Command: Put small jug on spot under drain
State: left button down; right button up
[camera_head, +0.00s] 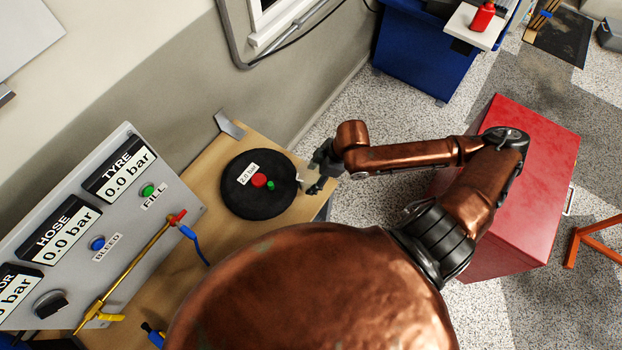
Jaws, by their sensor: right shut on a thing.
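I see no small jug that I can make out, and no marked spot or drain that I can name surely. My right gripper (318,178) is at the right edge of the wooden bench (230,235), beside a black round wheel (243,204). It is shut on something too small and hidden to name. A small pale piece shows between the fingers and the wheel's rim. The wheel lies flat, with a red knob, a green knob and a "2.0 bar" label. My left gripper is not in view.
A grey panel (128,182) with TYRE and HOSE displays at 0.0 bar stands at the left. A brass pipe (135,266) with a blue hose is before it. A red cabinet (530,205) and a blue cabinet (415,55) stand on the speckled floor.

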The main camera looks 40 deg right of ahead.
aim_at(316, 170)
jog(key=w+f, duration=0.1)
jog(key=w+d+f, duration=0.1)
jog(key=d+f, duration=0.1)
jog(key=f, duration=0.1)
jog(key=shift+w, duration=0.4)
jog(key=f, duration=0.1)
jog(key=f+b, duration=0.1)
jog(key=f, duration=0.1)
jog(key=shift+w+d+f, duration=0.15)
jog(key=shift+d+f, duration=0.05)
jog(key=shift+f, duration=0.1)
jog(key=o, duration=1.2)
